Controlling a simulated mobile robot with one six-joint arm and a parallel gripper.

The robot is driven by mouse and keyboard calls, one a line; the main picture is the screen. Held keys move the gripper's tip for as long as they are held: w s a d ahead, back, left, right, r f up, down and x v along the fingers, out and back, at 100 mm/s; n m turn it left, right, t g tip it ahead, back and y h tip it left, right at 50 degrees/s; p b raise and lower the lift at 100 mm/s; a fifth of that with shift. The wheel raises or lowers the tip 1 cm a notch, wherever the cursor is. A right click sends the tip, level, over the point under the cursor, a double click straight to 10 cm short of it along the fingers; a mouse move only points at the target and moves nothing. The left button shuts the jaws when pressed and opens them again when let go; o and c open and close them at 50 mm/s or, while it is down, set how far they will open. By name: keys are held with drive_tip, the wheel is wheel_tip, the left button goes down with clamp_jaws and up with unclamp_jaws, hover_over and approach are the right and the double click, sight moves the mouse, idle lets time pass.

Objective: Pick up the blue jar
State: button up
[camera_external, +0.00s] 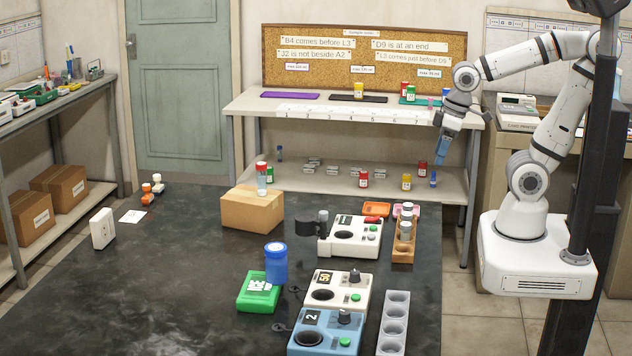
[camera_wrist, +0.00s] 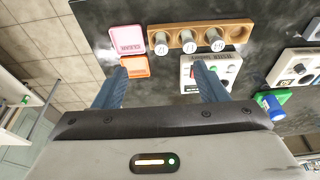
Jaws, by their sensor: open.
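A large blue jar (camera_external: 276,262) with a blue lid stands upright at the back right of a green block (camera_external: 257,293) on the dark bench. In the wrist view the blue jar (camera_wrist: 270,105) shows at the right edge, partly hidden by my gripper housing. My gripper (camera_external: 441,153) hangs in front of the back shelf, well away to the upper right of the jar in the external view. In the wrist view its two blue fingers (camera_wrist: 162,67) are apart, with nothing held between them. A smaller blue item (camera_external: 433,179) stands on the lower back shelf.
A white device (camera_external: 337,289) and a blue device (camera_external: 325,331) stand close right of the jar. A cardboard box (camera_external: 252,210) is behind; the bench's left side is mostly clear.

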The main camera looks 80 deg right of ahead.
drive_tip(key=shift+o, duration=0.3)
drive_tip(key=w+a+n+t, duration=0.15)
drive_tip(key=w+a, duration=0.25)
drive_tip(key=w, duration=0.6)
drive_tip(key=n+t+y+p, duration=0.4)
drive_tip(key=n+t+y, duration=0.1)
drive_tip(key=t+y, duration=0.5)
hover_over(284, 245)
drive_tip(key=v, duration=0.7)
wheel_tip(284, 245, down, 5)
wheel_tip(284, 245, down, 8)
drive_tip(key=w+a+p, duration=0.1)
drive_tip(key=p, duration=0.1)
drive_tip(key=shift+t, duration=0.35)
drive_tip(key=p+x, duration=0.2)
drive_tip(key=x, duration=0.3)
drive_tip(key=shift+w+a+r, duration=0.15)
drive_tip(key=shift+w+a, duration=0.05)
drive_tip(key=shift+w, duration=0.1)
